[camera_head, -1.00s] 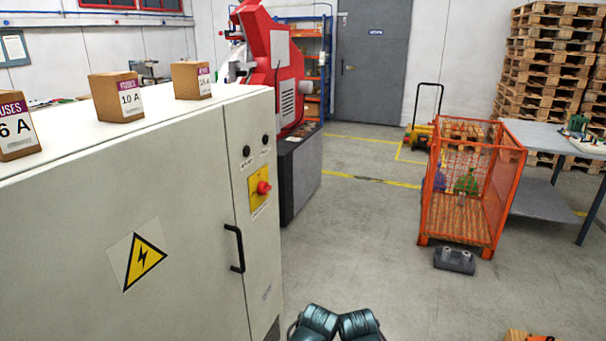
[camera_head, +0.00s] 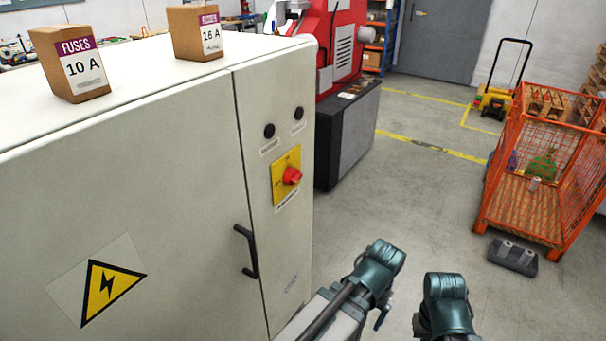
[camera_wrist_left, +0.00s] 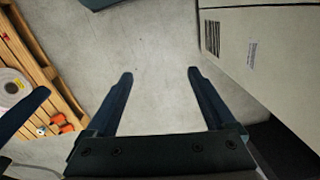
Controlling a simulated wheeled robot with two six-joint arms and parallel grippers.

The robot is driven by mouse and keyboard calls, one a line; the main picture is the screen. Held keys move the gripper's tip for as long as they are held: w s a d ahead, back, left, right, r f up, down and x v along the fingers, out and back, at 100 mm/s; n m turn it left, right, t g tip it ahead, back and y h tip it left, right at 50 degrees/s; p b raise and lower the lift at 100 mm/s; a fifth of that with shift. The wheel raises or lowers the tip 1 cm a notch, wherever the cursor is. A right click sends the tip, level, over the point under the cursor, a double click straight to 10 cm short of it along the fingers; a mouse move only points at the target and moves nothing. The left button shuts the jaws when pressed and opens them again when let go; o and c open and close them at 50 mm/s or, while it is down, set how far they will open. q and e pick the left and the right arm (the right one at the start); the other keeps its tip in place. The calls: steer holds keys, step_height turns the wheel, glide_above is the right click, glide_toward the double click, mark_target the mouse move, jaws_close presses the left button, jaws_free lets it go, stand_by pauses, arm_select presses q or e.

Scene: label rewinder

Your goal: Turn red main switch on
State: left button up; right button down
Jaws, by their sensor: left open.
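The red main switch (camera_head: 292,176) is a red rotary knob on a yellow plate (camera_head: 280,186). It sits on the narrow right-hand panel of the beige electrical cabinet (camera_head: 160,170). Its exact setting is too small to read. My left gripper (camera_wrist_left: 160,73) is open and empty in the left wrist view, above bare floor. The pale cabinet side (camera_wrist_left: 275,45) is to its right there, apart from the fingers. The head view shows teal links of my arms at the lower middle, in front of the cabinet, but neither gripper's fingers.
A black door handle (camera_head: 247,252) sticks out below and left of the switch. Two dark round fittings (camera_head: 269,131) are above it. Fuse boxes (camera_head: 72,65) stand on the cabinet. An orange mesh crate (camera_head: 530,205) is at right. A wooden pallet (camera_wrist_left: 32,62) is left in the wrist view.

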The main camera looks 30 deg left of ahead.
arm_select(q)
steer(key=w+a+r+n+y, duration=0.2)
steer(key=w+a+n, duration=0.2)
steer(key=a, duration=0.6)
steer(key=n+t+y, duration=0.1)
steer(key=n+y, duration=1.4)
glide_toward(297, 176)
steer(key=a, duration=0.6)
steer(key=a+f+p, duration=0.1)
steer(key=a, duration=0.3)
steer(key=shift+w, duration=0.2)
steer(key=c, duration=1.4)
